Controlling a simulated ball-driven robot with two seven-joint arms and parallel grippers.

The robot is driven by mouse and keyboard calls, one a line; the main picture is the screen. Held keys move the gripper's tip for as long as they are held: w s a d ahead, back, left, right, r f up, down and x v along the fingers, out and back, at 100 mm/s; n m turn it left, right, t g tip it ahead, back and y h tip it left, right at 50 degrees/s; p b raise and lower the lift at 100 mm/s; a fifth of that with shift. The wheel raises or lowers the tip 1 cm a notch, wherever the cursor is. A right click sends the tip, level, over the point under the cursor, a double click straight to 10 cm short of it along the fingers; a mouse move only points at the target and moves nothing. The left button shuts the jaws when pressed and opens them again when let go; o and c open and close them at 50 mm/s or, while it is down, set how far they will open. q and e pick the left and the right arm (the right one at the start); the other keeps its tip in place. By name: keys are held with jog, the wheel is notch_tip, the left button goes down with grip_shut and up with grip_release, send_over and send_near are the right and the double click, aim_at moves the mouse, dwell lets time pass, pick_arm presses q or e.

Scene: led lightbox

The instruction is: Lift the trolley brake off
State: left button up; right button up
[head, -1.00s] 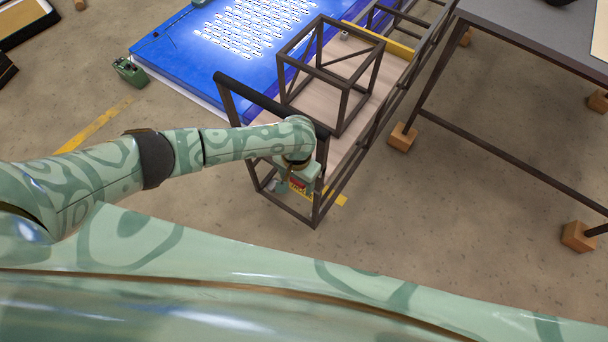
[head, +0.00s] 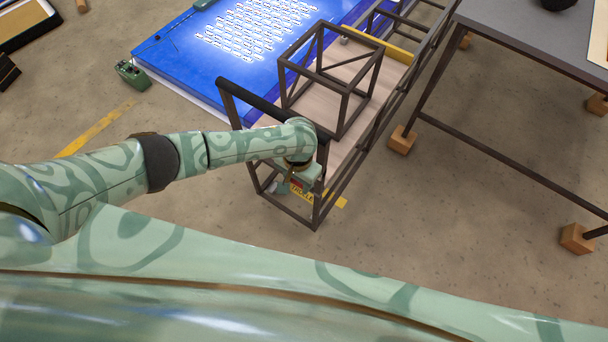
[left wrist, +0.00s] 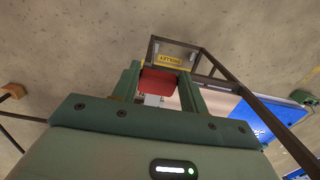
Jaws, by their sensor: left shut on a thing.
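The trolley (head: 352,150) is a dark metal frame with a light wooden deck and a black push bar (head: 270,105) at its near end. A red brake part (left wrist: 157,82) sits between the two green fingers of my left gripper (left wrist: 160,88), which is shut on it. In the head view my left gripper (head: 298,182) is low inside the trolley's near end, partly hidden by my wrist. A yellow label (head: 302,193) is just beside it, and also shows beyond the red part in the left wrist view (left wrist: 171,59). My right gripper is not in view.
An open cube frame (head: 345,92) stands on the trolley deck. A blue lit panel (head: 180,62) lies behind and left, with a small green device (head: 132,75) beside it. A grey table (head: 525,30) on wooden feet stands right. The floor in front is clear.

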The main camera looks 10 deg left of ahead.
pick_arm(q)
jog(key=shift+w+r, duration=0.15)
jog(key=shift+r, duration=0.25)
jog(key=shift+w+d+r+p, duration=0.15)
jog(key=shift+w+r+p, duration=0.1)
jog(key=shift+r+p, duration=0.5)
jog(key=o, duration=0.9)
jog(key=shift+f, duration=0.2)
notch_tip(320, 180, up, 4)
jog(key=p, duration=0.4)
notch_tip(320, 180, up, 4)
jog(key=p, duration=0.5)
jog(key=shift+w, duration=0.1)
